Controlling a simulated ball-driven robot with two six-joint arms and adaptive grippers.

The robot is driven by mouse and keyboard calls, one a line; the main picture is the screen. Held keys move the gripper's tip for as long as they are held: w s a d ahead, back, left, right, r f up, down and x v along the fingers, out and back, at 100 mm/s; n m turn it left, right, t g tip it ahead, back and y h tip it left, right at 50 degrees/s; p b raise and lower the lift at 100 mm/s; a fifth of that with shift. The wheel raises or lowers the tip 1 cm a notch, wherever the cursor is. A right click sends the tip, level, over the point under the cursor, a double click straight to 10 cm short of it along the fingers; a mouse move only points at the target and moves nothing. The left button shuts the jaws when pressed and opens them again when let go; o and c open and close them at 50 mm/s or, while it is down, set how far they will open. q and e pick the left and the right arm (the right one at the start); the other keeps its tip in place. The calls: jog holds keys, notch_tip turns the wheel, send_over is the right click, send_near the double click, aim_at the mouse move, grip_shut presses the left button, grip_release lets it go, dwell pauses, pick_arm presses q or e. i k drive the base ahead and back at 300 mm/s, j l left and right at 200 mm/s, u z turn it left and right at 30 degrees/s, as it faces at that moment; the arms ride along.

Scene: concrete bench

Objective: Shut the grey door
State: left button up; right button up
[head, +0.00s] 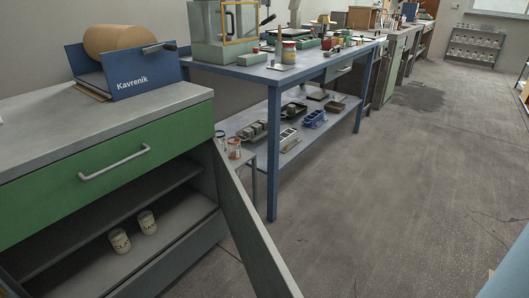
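The grey door (246,226) stands wide open at the right side of the cabinet under the green drawer (105,165). It sticks out toward the front, and its lower end is cut off by the bottom of the view. The cabinet's inside shows, with a middle shelf (110,207) and two small labelled jars (120,241) on the floor of it. Neither of my grippers is in view, and nothing is seen touching the door.
The cabinet top (60,125) carries a blue holder marked Kavrenik (145,77) with a brown roll. A blue workbench (273,160) with tools and trays stands behind the door. The concrete floor (400,190) to the right is clear.

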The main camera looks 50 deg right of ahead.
aim_at(269, 276)
jog(key=k+l, duration=0.1)
jog(key=l, duration=0.35)
jog(key=k+l, duration=0.1)
jog(key=l, duration=0.35)
jog(key=k+l, duration=0.1)
jog(key=l, duration=0.35)
jog(key=k+l+u, duration=0.1)
jog(key=l, duration=0.9)
jog(key=i, duration=0.05)
